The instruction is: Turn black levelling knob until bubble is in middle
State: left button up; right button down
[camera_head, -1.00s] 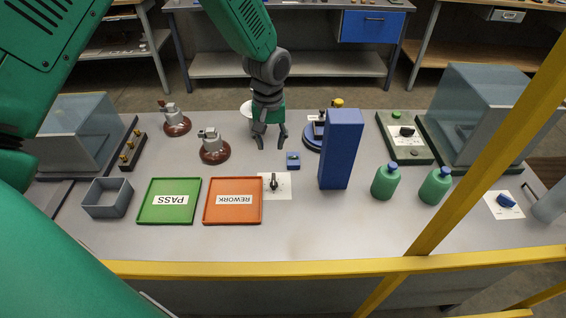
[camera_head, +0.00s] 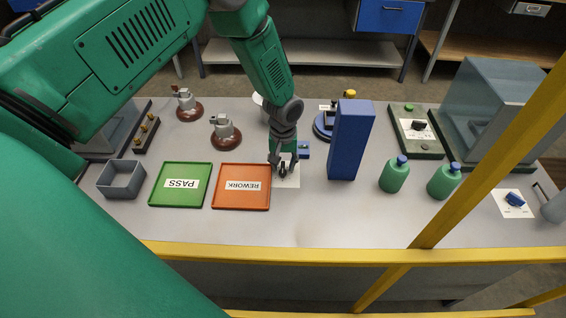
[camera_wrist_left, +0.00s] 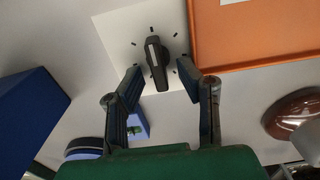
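The black levelling knob (camera_wrist_left: 156,62) sits on a white card with dial marks in the left wrist view; in the head view it is mostly hidden under my gripper. My left gripper (camera_wrist_left: 160,82) is open, with one fingertip on each side of the knob's lower end and a visible gap at both sides. In the head view my left gripper (camera_head: 284,164) points down over the white card (camera_head: 291,181). The small blue block with a green vial (camera_head: 304,149) is just behind it and partly shows in the left wrist view (camera_wrist_left: 138,126). The bubble is too small to make out. My right gripper is not in view.
An orange REWORK tray (camera_head: 241,202) lies left of the card, beside a green PASS tray (camera_head: 180,200). A tall blue box (camera_head: 350,140) stands close on the right. Green bottles (camera_head: 394,176) stand further right. A yellow rail (camera_head: 330,256) crosses in front.

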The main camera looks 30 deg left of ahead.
pick_arm(q)
jog(key=shift+d+f, duration=0.1)
jog(key=shift+d, duration=0.1)
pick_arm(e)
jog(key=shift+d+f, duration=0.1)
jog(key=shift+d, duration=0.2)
pick_arm(q)
jog(key=c, duration=0.5)
jog(key=shift+a, duration=0.15)
grip_shut()
jog(key=shift+a, duration=0.2)
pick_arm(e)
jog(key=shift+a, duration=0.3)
pick_arm(q)
jog(key=shift+d, duration=0.1)
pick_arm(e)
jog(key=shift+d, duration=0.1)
